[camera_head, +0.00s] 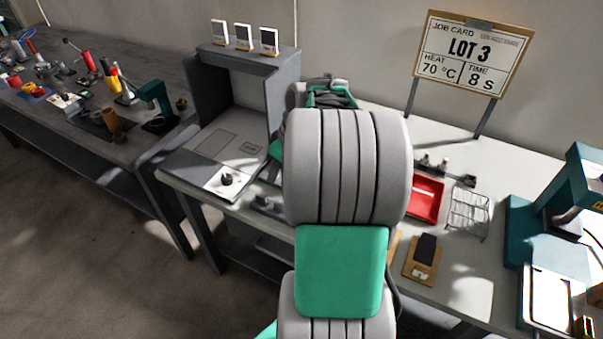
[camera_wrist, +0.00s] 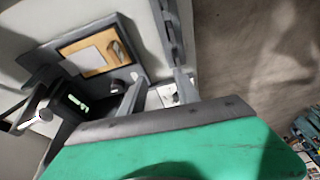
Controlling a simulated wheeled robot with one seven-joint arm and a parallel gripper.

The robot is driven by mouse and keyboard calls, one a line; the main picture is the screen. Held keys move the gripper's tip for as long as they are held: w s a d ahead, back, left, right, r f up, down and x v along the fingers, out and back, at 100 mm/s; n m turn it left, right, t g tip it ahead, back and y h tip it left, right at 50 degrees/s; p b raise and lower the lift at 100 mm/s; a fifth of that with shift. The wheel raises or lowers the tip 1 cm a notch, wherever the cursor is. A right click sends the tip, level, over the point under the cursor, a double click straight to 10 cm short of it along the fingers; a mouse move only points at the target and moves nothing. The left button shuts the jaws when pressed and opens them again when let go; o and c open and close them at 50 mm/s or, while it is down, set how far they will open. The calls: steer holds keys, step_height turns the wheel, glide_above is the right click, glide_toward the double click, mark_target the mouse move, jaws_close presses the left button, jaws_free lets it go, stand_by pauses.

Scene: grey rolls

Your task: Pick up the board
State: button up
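A tan board (camera_wrist: 88,52) with a pale patch and a dark-outlined shape lies in a grey, raised-edge fixture (camera_wrist: 128,32) in the wrist view. My gripper (camera_wrist: 158,88) shows there as two grey fingers, standing apart with nothing clearly held between them. The board is beyond the fingers, up and to the left, and apart from them. In the head view my arm hides the gripper. A small brown board (camera_head: 421,271) with a dark pad lies on the bench right of my arm; I cannot tell whether it is the same one.
A grey open booth (camera_head: 275,100) stands left of my arm, with a knob panel (camera_head: 222,184) in front. To the right are a red tray (camera_head: 425,200), a wire rack (camera_head: 468,213) and a teal press (camera_head: 522,225). A job card (camera_head: 472,55) stands behind.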

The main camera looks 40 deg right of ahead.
steer(key=shift+n+t, duration=0.4)
steer(key=shift+n, duration=0.1)
steer(key=d+f, duration=0.1)
steer(key=d, duration=0.2)
steer(key=s+d+f, duration=0.1)
steer(key=d, duration=0.1)
steer(key=s+d+f, duration=0.1)
steer(key=d, duration=0.2)
steer(key=shift+d, duration=0.3)
steer(key=x, duration=0.2)
steer(key=p+x, duration=0.1)
steer(key=x, duration=0.4)
steer(key=shift+w+a+r, duration=0.15)
steer(key=shift+w+r, duration=0.05)
steer(key=shift+w, duration=0.15)
jaws_close()
